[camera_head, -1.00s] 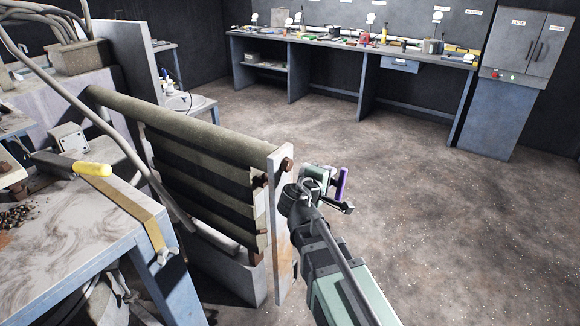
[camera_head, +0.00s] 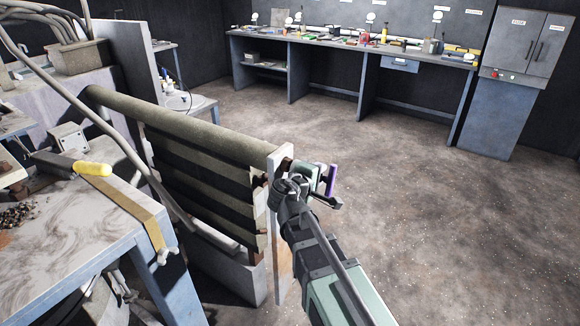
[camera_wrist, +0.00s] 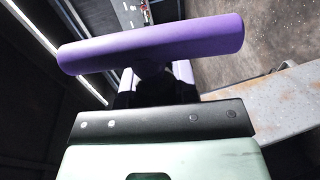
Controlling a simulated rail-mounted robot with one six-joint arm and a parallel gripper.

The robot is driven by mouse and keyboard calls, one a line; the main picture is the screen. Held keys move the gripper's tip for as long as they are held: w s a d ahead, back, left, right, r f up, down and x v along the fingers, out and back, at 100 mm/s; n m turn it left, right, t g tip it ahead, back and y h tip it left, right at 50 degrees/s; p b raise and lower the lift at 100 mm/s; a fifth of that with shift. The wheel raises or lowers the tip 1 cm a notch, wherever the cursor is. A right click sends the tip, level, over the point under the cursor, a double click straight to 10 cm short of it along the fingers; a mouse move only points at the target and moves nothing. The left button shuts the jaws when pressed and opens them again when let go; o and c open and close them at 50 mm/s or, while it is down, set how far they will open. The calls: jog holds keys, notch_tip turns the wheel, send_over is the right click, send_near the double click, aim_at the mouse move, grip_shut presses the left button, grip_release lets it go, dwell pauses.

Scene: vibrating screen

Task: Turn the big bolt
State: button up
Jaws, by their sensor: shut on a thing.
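My gripper (camera_head: 318,180) is at the upper outer side of the light end plate (camera_head: 280,225) of the screen. It is shut on a tool with a purple bar-shaped handle (camera_head: 332,179). The handle also crosses the wrist view (camera_wrist: 150,45), just beyond my black gripper parts (camera_wrist: 155,93). A big rusty bolt (camera_head: 286,163) sits near the top of the end plate, and my gripper hides most of it. I cannot tell whether the tool touches the bolt.
The screen's round top beam (camera_head: 190,127) and dark slats lie left of the plate. A worn table (camera_head: 75,230) with a yellow-handled tool (camera_head: 93,169) stands at left. A workbench (camera_head: 350,62) and grey cabinet (camera_head: 515,85) are at the back. The floor at right is clear.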

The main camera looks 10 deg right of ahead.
jog(key=shift+w+a, duration=0.85)
jog(key=shift+f+t+b, duration=0.1)
jog(key=shift+t+b, duration=0.2)
jog(key=shift+b, duration=0.3)
jog(key=shift+r+t+h+b, duration=0.3)
jog(key=shift+t+h+b, duration=0.45)
jog(key=shift+b, duration=0.4)
jog(key=shift+s, duration=0.1)
jog(key=shift+s+d, duration=1.65)
jog(key=shift+d, duration=0.2)
